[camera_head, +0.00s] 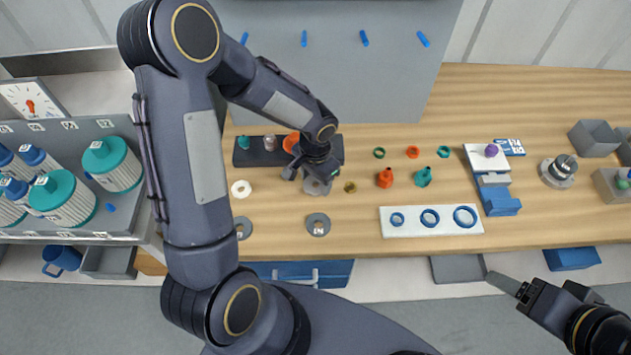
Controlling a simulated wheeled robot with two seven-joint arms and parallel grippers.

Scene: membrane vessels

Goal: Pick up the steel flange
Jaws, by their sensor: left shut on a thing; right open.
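My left gripper (312,176) reaches down to the wooden bench in the middle left. It is shut on a light grey metal piece (318,187), which looks like the steel flange. The gripper and wrist hide much of it, and I cannot tell whether it touches the bench. Two grey discs with holes, one (318,224) just below the gripper and one (243,228) further left, lie flat on the bench. My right gripper (507,284) is open and empty at the lower right, in front of the bench edge.
A dark rack (262,158) with coloured parts stands behind the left gripper. A brass ring (350,187), a red fitting (385,178) and a teal fitting (423,177) lie to its right. A white board (410,228) holds blue rings.

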